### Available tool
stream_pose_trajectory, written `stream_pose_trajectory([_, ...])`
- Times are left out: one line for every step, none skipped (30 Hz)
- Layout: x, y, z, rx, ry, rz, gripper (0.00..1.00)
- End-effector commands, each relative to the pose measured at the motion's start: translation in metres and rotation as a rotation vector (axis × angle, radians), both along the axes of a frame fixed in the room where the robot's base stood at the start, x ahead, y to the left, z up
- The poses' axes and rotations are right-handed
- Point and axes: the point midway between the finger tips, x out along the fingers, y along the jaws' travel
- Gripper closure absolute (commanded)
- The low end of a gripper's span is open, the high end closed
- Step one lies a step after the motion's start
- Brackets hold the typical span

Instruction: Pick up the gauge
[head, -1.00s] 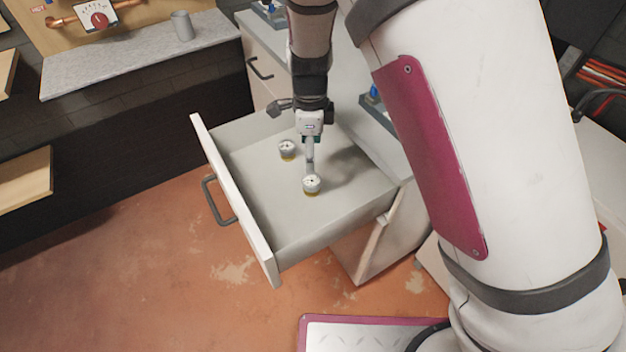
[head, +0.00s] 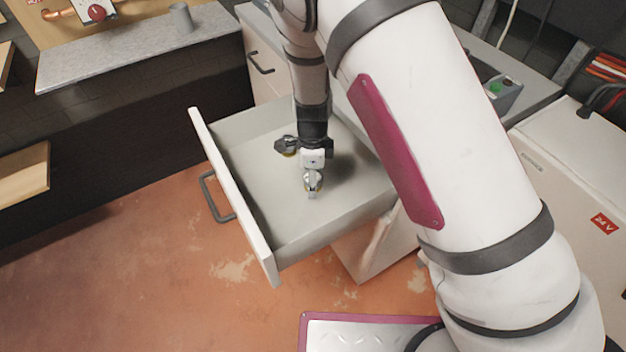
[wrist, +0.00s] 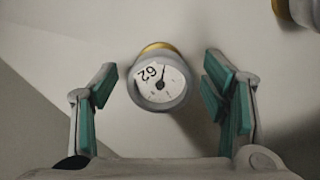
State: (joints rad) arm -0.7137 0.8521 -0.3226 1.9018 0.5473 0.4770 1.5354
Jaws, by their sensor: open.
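A round gauge (wrist: 160,82) with a white dial, a grey rim and a brass-coloured body lies in the open drawer, face towards the wrist camera. Its dial shows "62" and a dark needle. My gripper (wrist: 160,98) is open, with one green-padded finger on each side of the gauge and a gap on both sides. In the head view my gripper (head: 312,188) is low in the drawer and hides most of this gauge. A second gauge (wrist: 300,12) shows partly at the top right of the wrist view; in the head view my wrist mostly covers it.
The pale drawer (head: 262,225) is pulled out, with walls around the gripper and a dark handle (head: 217,198) on its front. Its floor is clear towards the front. A grey counter with a cup (head: 181,17) stands at upper left.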

Motion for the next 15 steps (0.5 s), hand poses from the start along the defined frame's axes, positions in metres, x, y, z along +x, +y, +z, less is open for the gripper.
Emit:
stream_pose_trajectory([0.0004,0.0003,-0.0015,0.001,-0.001,0.0,0.32])
stream_pose_trajectory([0.0005,0.0004,-0.0015,0.001,-0.002,0.0,0.32])
stream_pose_trajectory([0.0005,0.0005,-0.0011,0.001,-0.002,0.001,0.32])
stream_pose_trajectory([0.0005,0.0005,-0.0009,0.001,-0.002,0.001,0.32])
stream_pose_trajectory([0.0004,0.0005,-0.0009,0.001,-0.002,0.001,0.32])
stream_pose_trajectory([0.0004,0.0004,-0.0008,0.001,-0.002,0.001,0.32])
stream_pose_trajectory([0.0004,0.0004,-0.0008,0.001,-0.002,0.001,0.39])
stream_pose_trajectory([0.0004,0.0004,-0.0008,0.001,-0.002,0.001,0.46])
stream_pose_trajectory([0.0004,0.0004,-0.0007,0.001,-0.002,0.0,0.55])
stream_pose_trajectory([0.0003,0.0004,-0.0007,0.001,-0.002,0.001,0.62])
stream_pose_trajectory([0.0003,0.0004,-0.0007,0.001,-0.002,0.001,0.69])
stream_pose_trajectory([0.0003,0.0003,-0.0007,0.001,-0.002,0.0,0.78])
stream_pose_trajectory([0.0003,0.0003,-0.0007,0.001,-0.002,0.001,0.85])
stream_pose_trajectory([0.0003,0.0003,-0.0007,0.001,-0.002,0.001,0.91])
stream_pose_trajectory([0.0003,0.0003,-0.0007,0.0,-0.002,0.001,0.93])
